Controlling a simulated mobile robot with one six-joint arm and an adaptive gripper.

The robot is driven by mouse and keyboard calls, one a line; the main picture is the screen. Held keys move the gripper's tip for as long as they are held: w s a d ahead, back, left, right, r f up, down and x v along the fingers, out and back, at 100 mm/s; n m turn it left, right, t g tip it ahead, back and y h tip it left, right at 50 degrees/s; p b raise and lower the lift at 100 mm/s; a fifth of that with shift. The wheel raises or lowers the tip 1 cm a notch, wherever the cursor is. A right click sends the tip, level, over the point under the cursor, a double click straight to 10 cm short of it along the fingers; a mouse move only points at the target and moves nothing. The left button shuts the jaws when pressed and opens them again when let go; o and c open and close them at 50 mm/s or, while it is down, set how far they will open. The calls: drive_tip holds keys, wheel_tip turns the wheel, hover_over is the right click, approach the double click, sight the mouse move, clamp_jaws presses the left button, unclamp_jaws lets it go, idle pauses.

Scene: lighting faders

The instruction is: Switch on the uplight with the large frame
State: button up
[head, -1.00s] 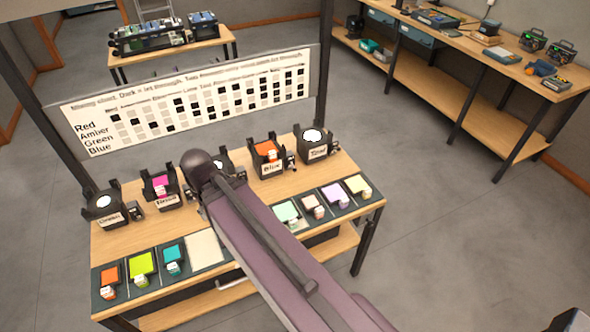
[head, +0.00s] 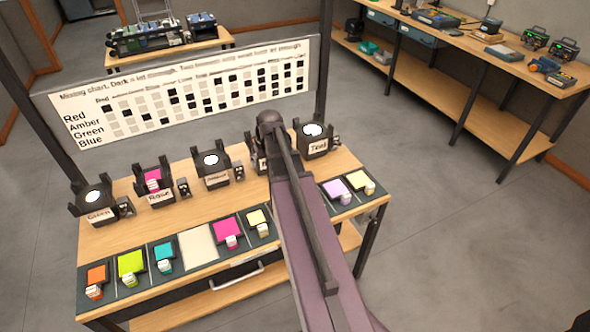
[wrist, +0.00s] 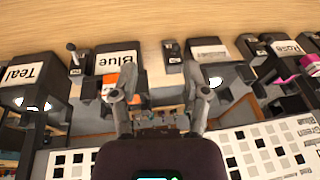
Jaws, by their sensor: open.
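A row of black uplights stands along the back of the wooden table. Green (head: 97,203), Rose (head: 157,184), a middle one (head: 212,168) with an unreadable label, and Teal (head: 315,140) show in the head view; my arm mostly covers Blue. Rose holds a magenta gel; Blue (wrist: 117,62) shows orange in the wrist view. Green, the middle one and Teal show bright white discs. Small switch boxes stand beside the uplights, including one (wrist: 76,60) between Teal and Blue. I cannot tell which frame is large. My gripper (wrist: 163,97) is open and empty, its fingers over Blue's right side and the gap beyond.
A mixing chart (head: 185,95) stands behind the uplights. Colour swatches with small blocks line the table's front, some hidden by my arm. A drawer handle (head: 237,277) sticks out below. A side bench (head: 470,50) with tools stands right; open floor lies between.

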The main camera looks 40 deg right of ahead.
drive_tip(key=d+f+t+b, duration=0.1)
drive_tip(key=d+f+b, duration=0.1)
drive_tip(key=d, duration=0.7)
drive_tip(key=d+f+m+t+b, duration=0.1)
drive_tip(key=d+b, duration=0.1)
drive_tip(key=d, duration=0.8)
drive_tip(key=shift+s+f+h, duration=0.2)
drive_tip(key=shift+f+h, duration=0.15)
drive_tip(key=shift+h, duration=0.05)
drive_tip(key=shift+f, duration=0.1)
drive_tip(key=b+x, duration=1.2)
drive_tip(key=x, duration=0.1)
drive_tip(key=shift+w+f+b, duration=0.15)
drive_tip(key=shift+f+b, duration=0.15)
drive_tip(key=shift+b, duration=0.05)
clamp_jaws()
